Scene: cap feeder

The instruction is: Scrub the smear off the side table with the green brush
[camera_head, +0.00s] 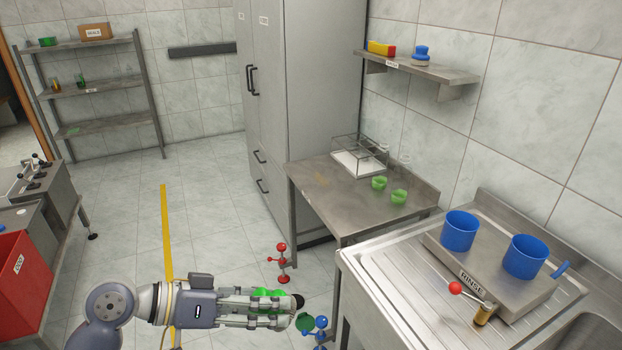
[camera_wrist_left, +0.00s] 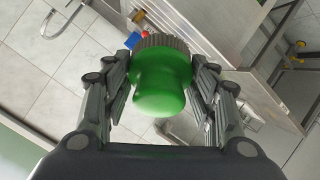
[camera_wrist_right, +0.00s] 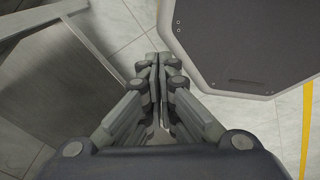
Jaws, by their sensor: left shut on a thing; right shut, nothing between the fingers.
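My left gripper (camera_head: 284,303) is shut on the green brush (camera_head: 267,293), low in front of the side table and apart from it. In the left wrist view the green handle (camera_wrist_left: 160,88) sits between the fingers, with its dark bristle ring (camera_wrist_left: 160,42) facing away from the palm. The side table (camera_head: 345,207) is a steel table beside the tall cabinet. A faint brownish smear (camera_head: 320,179) shows on its left back part. My right gripper (camera_wrist_right: 158,65) is shut and empty; it is outside the head view.
Two green cups (camera_head: 379,183) and a wire rack (camera_head: 357,162) stand on the side table's back and right. The sink counter (camera_head: 385,270) holds two blue cups (camera_head: 459,230) on a block marked RINSE. A red knobbed object (camera_head: 282,263) shows near my left gripper. The table's front left is clear.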

